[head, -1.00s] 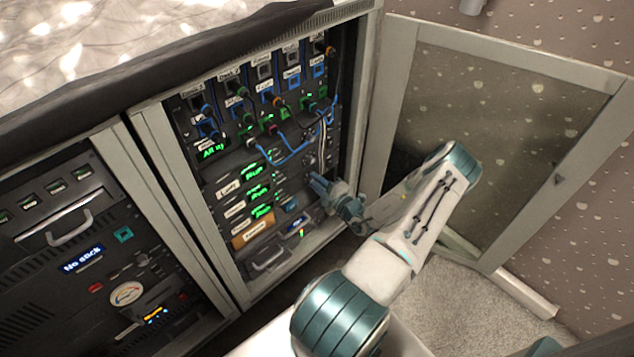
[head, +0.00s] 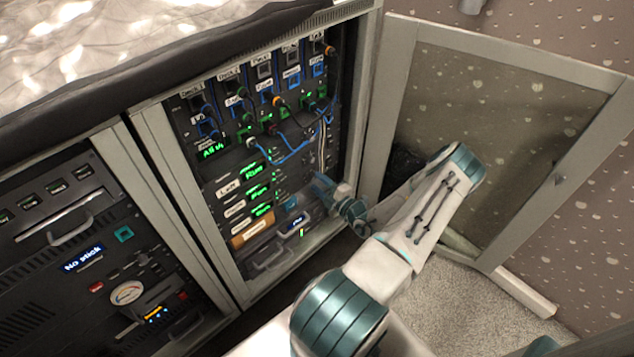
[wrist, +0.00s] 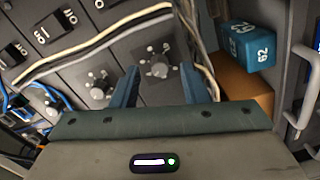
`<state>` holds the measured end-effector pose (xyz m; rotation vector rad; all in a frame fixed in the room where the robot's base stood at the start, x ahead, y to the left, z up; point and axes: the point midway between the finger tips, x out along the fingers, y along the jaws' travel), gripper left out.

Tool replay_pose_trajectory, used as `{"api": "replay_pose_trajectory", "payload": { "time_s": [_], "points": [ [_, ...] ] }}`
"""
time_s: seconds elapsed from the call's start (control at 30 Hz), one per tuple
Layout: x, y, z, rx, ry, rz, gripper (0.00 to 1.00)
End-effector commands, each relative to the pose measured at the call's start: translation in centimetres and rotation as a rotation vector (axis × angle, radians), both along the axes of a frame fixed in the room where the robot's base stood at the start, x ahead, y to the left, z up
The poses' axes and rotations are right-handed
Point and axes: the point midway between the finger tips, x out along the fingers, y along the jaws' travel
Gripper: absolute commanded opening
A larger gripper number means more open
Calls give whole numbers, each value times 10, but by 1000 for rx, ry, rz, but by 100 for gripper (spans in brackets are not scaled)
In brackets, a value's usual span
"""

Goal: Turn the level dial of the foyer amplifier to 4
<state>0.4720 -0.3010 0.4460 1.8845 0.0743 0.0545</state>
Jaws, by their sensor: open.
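The right-hand equipment rack (head: 222,180) stands open, with several amplifier rows showing small green displays. In the wrist view, a round grey dial (wrist: 159,68) with pale marks around it sits on a dark panel. My gripper (wrist: 160,80) is open, its two blue fingers on either side of this dial; I cannot tell whether they touch it. Another dial (wrist: 101,88) lies to the left. In the head view my gripper (head: 322,184) is at the lower right of the rack and hides the dial. I cannot read which amplifier the dial belongs to, nor its setting.
Pale and grey cables (wrist: 95,45) cross the panel close above the dial. A blue block (wrist: 248,45) and an orange-brown box (wrist: 235,85) are at the right. Blue patch cables (head: 290,155) hang in the rack. The open door (head: 490,130) stands right of my arm.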

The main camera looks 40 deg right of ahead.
Motion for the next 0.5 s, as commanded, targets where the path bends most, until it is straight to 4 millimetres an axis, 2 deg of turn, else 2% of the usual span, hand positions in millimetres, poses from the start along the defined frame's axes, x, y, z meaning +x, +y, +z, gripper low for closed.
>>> {"api": "replay_pose_trajectory", "payload": {
  "time_s": [0.3, 0.5],
  "points": [
    [-72, -7, 1, 1, 4, -4, 41],
    [-107, -9, 0, 1, 3, -2, 41]
  ]
}}
